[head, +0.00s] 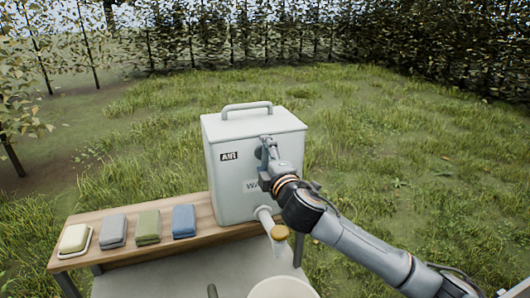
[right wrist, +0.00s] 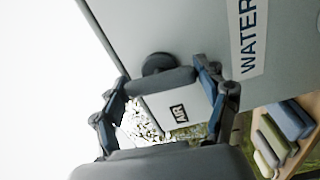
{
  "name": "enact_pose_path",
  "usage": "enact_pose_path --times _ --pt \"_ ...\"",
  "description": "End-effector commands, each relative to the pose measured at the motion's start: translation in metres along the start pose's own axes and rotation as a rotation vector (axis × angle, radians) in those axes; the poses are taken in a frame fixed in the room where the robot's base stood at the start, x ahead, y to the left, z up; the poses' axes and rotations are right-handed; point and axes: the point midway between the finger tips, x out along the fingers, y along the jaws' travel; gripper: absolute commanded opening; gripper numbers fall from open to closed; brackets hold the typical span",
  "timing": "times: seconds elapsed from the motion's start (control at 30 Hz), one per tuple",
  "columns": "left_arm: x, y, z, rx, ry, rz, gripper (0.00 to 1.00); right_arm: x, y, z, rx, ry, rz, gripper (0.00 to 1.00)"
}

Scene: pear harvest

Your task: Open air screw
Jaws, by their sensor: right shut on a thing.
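A pale grey water container (head: 228,180) with a top handle stands upright on a wooden bench. Its front carries an AIR label (head: 229,156) and a partly covered WATER label (head: 251,186). The air screw (head: 257,153) is a dark knob beside the AIR label, mostly hidden by my gripper in the head view. In the right wrist view its round dark base (right wrist: 157,63) meets the container wall, with a grey bar in front. My right gripper (head: 266,147) is shut on the air screw; its fingers sit at both ends of the bar. My left gripper is out of view.
A spout with a yellow-brown tap (head: 279,232) juts from the container's lower front, above a white bucket (head: 283,289). Soap on a dish (head: 74,238) and folded grey, green and blue cloths (head: 148,227) lie on the bench (head: 196,212). Grass surrounds it.

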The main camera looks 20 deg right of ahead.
Motion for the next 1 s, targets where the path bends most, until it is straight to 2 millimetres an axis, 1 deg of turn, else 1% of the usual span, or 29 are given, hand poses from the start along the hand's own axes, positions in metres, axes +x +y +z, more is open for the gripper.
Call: enact_pose_path --times 0.03,0.3,0.73,0.77,0.8,0.87,1.0 --pt "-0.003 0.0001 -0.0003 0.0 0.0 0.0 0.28 0.0001 0.0013 0.0 -0.019 0.0 0.0 0.42" --pt "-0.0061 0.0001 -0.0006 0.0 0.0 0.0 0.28 0.0001 0.0004 0.0003 -0.081 -0.001 0.001 0.42" --pt "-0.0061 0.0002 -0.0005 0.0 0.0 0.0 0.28 0.0 -0.0001 0.0003 -0.089 -0.001 0.001 0.42" --pt "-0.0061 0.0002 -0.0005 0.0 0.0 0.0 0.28 0.0 -0.0001 0.0003 -0.089 -0.001 0.001 0.78" --pt "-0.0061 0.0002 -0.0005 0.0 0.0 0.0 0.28 0.0 -0.0001 0.0003 -0.088 -0.001 0.001 0.86" --pt "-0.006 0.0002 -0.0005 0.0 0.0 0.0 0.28 0.0 -0.0001 0.0003 -0.088 -0.001 0.001 0.97" --pt "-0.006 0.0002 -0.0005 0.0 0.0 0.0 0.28 0.0 -0.0002 0.0002 -0.087 0.0 0.0 0.97"
